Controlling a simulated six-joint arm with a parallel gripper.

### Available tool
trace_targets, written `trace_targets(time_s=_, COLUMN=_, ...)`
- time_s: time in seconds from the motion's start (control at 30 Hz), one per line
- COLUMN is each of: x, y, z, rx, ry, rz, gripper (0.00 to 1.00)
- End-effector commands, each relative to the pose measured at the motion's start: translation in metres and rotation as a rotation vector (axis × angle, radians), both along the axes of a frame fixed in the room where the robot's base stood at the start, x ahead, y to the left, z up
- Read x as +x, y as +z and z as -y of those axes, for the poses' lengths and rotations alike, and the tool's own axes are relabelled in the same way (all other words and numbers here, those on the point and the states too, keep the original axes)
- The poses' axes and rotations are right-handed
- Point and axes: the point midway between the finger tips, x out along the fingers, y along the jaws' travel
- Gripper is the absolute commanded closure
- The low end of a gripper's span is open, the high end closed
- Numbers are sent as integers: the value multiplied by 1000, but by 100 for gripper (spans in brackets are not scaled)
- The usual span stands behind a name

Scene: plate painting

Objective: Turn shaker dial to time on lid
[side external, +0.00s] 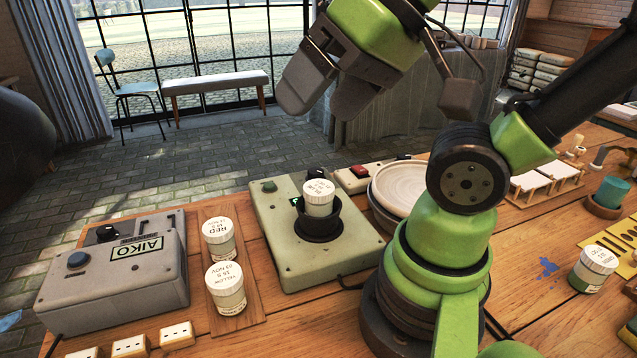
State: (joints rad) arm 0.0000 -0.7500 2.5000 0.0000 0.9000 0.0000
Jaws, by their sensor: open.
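The shaker (272,257) is a pale green box on the table. A white-lidded jar (320,198) stands upright in its black round holder (319,226); the lid has dark writing, too small to read. A black dial (316,173) shows behind the jar, partly hidden by it, so its setting cannot be read. A small green lit display (297,202) is partly covered by the holder. My gripper (322,112) is open and empty, raised above and behind the shaker, with its fingers pointing down and left, apart from everything.
A grey AIKO box (118,280) with a dark knob stands at left. Jars labelled RED (219,241) and YELLOW (226,289) stand on a wooden board (241,325). A box with a red button (361,175) and stacked plates (402,186) lie right of the shaker.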

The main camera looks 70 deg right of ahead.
Motion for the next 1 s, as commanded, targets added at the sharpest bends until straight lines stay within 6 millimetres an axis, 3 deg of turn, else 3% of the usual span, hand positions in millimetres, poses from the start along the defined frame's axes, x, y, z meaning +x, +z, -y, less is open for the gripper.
trace_targets(time_s=0.47, x=0, y=0, z=0, rx=0, ry=0, rz=0, gripper=18)
trace_targets(time_s=0.53, x=1, y=0, z=0, rx=-1, ry=-1, rz=-2, gripper=34)
trace_targets(time_s=0.63, x=8, y=2, z=4, rx=-13, ry=-13, rz=-19, gripper=37)
trace_targets(time_s=0.77, x=33, y=4, z=21, rx=-52, ry=-52, rz=-85, gripper=37)
trace_targets(time_s=1.0, x=97, y=-14, z=87, rx=-124, ry=-138, rz=-273, gripper=37)
